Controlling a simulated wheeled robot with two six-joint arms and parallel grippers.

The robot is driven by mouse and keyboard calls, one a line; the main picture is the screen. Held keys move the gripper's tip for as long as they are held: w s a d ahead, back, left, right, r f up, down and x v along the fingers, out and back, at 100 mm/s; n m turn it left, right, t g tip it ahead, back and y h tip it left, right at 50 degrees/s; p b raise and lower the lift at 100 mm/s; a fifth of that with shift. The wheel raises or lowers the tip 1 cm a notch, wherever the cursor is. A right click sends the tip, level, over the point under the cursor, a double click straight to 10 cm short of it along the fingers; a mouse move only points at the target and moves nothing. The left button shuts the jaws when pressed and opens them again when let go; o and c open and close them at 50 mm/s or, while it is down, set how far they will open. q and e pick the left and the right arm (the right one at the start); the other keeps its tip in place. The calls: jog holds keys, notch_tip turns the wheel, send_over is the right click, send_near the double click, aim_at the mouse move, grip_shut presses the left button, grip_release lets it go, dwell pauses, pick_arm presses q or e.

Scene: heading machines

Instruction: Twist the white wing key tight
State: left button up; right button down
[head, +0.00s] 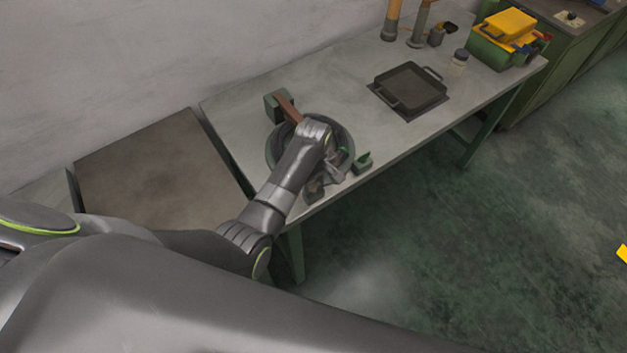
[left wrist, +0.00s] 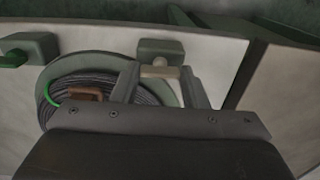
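The white wing key (left wrist: 160,72) shows in the left wrist view, against a grey-green clamp block (left wrist: 160,48) on the rim of a round coil. My left gripper (left wrist: 160,80) has one finger on each side of the key, and the key's wing spans the gap between the fingertips. It appears shut on the key. In the head view my left gripper (head: 326,178) is over the front edge of the coil, and the arm hides the key. My right gripper is in neither view.
The round coil (head: 343,137) sits on the grey table (head: 235,112). A second green block (head: 363,161) is right of it, and a third (head: 276,108) with a brown lever (head: 287,105) behind. A black tray (head: 412,88) lies farther right. Floor is open in front.

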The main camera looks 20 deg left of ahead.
pick_arm(q)
jog(key=c, duration=0.4)
jog(key=shift+o, duration=0.2)
